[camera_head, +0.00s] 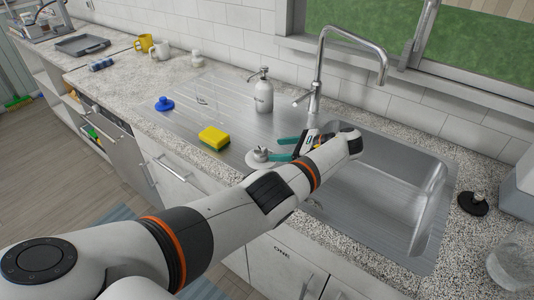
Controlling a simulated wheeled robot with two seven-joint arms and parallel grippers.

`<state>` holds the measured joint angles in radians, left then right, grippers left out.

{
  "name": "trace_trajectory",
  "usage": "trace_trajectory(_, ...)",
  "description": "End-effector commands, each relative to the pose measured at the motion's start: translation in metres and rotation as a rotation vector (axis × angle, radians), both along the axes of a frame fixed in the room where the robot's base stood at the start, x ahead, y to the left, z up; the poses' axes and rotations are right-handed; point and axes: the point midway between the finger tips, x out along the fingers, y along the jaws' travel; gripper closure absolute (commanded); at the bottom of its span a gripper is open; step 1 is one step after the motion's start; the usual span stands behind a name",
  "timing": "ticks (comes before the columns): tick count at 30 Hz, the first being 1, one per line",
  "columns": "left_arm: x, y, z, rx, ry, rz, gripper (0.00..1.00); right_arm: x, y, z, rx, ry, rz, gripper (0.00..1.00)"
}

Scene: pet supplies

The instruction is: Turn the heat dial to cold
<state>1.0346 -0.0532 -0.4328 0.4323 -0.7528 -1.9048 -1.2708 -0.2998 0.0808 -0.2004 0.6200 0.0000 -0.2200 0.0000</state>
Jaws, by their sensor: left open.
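A small round metal piece with a raised knob (259,155) sits at the front left rim of the sink. It may be the heat dial, but no markings on it can be read. My left gripper (270,149) reaches over the sink from the right side of this piece. Its two teal fingers are apart and point left toward the knob. The knob lies at or just beyond the fingertips; I cannot tell whether they touch it. My right gripper is not in view.
A tall metal faucet (318,68) and a soap dispenser (262,92) stand behind the gripper. A yellow sponge (214,138) and a blue knobbed object (164,104) lie on the drainboard. The sink basin (405,185) looks empty. A black stopper-like object (473,204) is at right.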

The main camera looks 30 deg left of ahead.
Motion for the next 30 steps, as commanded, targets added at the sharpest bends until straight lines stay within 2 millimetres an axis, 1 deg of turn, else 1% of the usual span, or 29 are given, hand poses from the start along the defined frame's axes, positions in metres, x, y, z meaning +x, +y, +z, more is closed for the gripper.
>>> trace_trajectory(1, 0.003, -0.01, 0.001, -0.001, -0.002, -0.001, 0.38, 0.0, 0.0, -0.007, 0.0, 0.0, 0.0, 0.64)
trace_trajectory(3, 0.005, -0.021, 0.005, -0.001, -0.002, -0.001, 0.38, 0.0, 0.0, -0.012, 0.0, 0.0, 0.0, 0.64)
trace_trajectory(6, 0.007, -0.032, 0.011, -0.001, 0.0, 0.0, 0.38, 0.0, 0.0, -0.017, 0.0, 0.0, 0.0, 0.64)
trace_trajectory(9, 0.008, -0.038, 0.015, 0.001, 0.001, 0.002, 0.38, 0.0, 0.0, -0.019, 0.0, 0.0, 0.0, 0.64)
trace_trajectory(13, 0.008, -0.041, 0.017, 0.001, 0.001, 0.001, 0.38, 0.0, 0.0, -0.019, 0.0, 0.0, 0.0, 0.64)
trace_trajectory(26, 0.008, -0.041, 0.017, 0.001, 0.001, 0.001, 0.38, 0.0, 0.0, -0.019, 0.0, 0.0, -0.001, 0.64)
trace_trajectory(30, 0.008, -0.041, 0.017, 0.0, 0.0, 0.001, 0.38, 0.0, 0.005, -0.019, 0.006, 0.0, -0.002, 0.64)
